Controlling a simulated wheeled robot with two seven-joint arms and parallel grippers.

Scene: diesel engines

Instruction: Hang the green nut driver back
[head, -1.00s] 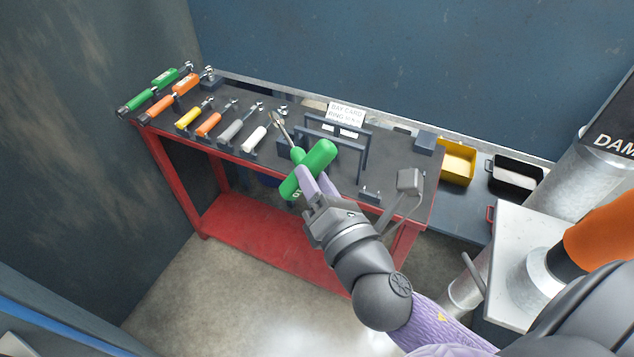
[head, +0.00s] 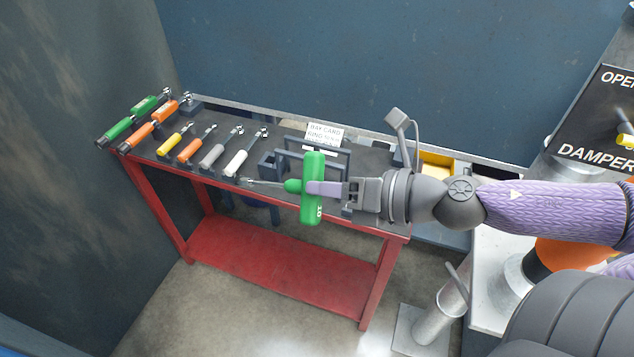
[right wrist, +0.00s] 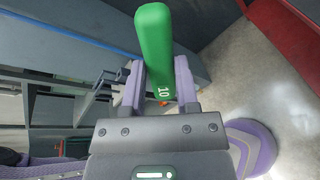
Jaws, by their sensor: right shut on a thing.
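The green nut driver (head: 312,165) has a T-shaped handle marked 10 and a thin metal shaft. My right gripper (head: 328,188) is shut on its handle and holds it in front of the bench's front edge, with the shaft pointing left. In the right wrist view the green handle (right wrist: 155,40) stands between the two fingers (right wrist: 160,88). A dark rack frame (head: 335,160) stands on the bench just behind the handle, partly hidden by it. A small dark holder (head: 268,163) stands left of the frame. My left gripper is not in view.
The red bench (head: 270,274) has a dark top holding several wrenches and drivers with green, orange, yellow, grey and white handles on the left. A white card (head: 325,134) stands at the back. A yellow bin (head: 437,162) lies to the right. Bare floor lies in front.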

